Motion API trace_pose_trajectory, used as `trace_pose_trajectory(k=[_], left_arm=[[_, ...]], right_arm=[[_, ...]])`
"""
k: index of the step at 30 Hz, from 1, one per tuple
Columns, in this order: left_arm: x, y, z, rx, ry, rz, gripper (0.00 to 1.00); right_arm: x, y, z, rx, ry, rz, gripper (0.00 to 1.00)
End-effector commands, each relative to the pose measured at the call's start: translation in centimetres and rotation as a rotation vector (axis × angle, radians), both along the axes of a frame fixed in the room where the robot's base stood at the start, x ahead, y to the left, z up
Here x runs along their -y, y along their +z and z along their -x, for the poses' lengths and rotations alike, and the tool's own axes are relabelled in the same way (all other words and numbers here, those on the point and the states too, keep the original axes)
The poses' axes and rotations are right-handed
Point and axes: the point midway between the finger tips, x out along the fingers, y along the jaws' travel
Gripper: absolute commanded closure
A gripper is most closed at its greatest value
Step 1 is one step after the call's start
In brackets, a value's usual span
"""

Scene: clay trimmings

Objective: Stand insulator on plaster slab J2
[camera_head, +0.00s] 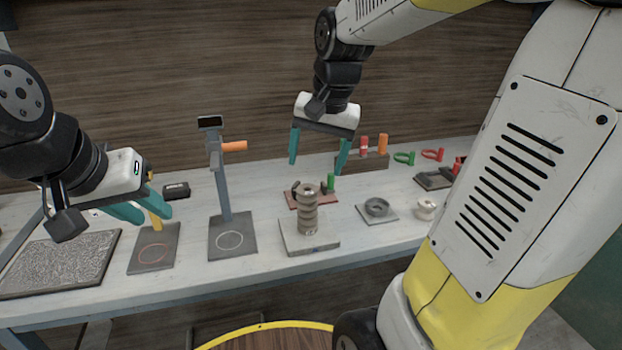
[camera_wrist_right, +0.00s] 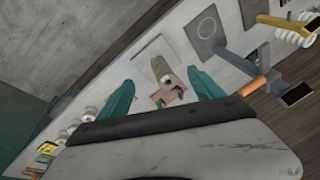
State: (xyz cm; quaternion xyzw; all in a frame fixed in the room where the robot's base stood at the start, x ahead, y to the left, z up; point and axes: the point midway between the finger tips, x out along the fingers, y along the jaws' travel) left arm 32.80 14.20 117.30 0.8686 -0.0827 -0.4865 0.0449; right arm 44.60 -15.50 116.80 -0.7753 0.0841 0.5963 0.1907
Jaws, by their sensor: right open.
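The insulator (camera_head: 307,212) is a ribbed, brown-grey cylinder. It stands upright on a pale square slab (camera_head: 296,246) at the middle of the bench. I cannot read any label on this slab. The right wrist view shows the insulator (camera_wrist_right: 160,68) between and beyond my fingers, with the pale slab (camera_wrist_right: 146,50) under it. My right gripper (camera_head: 318,165) is open and empty, above and behind the insulator, fingers pointing down and not touching it. My left gripper (camera_head: 143,208) is at the left, fingers apart, with nothing seen held.
A grey slab with a white circle (camera_head: 230,246) has a post with an orange handle (camera_head: 234,146). Left are a dark slab with an orange ring (camera_head: 153,260) and a textured mat (camera_head: 55,265). Right are a ring-shaped part (camera_head: 376,207) on a slab and a white piece (camera_head: 426,210).

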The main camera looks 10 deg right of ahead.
Motion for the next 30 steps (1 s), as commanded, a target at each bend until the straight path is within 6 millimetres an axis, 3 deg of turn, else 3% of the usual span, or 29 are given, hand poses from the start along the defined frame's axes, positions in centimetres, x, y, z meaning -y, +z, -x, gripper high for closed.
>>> trace_pose_trajectory(k=[1,3,6,10,15,30], left_arm=[[0.0,0.0,0.0,0.0,0.0,0.0,0.68],[0.0,0.0,0.0,0.0,0.0,0.0,0.68],[0.0,0.0,0.0,0.0,0.0,0.0,0.68],[0.0,0.0,0.0,0.0,0.0,0.0,0.68],[0.0,0.0,0.0,0.0,0.0,0.0,0.68],[0.0,0.0,0.0,0.0,0.0,0.0,0.68]], right_arm=[[-0.1,0.8,2.3,0.054,0.06,0.004,0.24],[-0.4,1.2,4.8,0.12,0.149,0.015,0.24],[-0.7,1.2,7.9,0.203,0.256,0.037,0.24],[-1.1,0.9,10.5,0.281,0.355,0.063,0.24],[-1.3,0.5,11.7,0.323,0.409,0.081,0.24],[-1.3,0.5,11.8,0.324,0.413,0.083,0.24]])
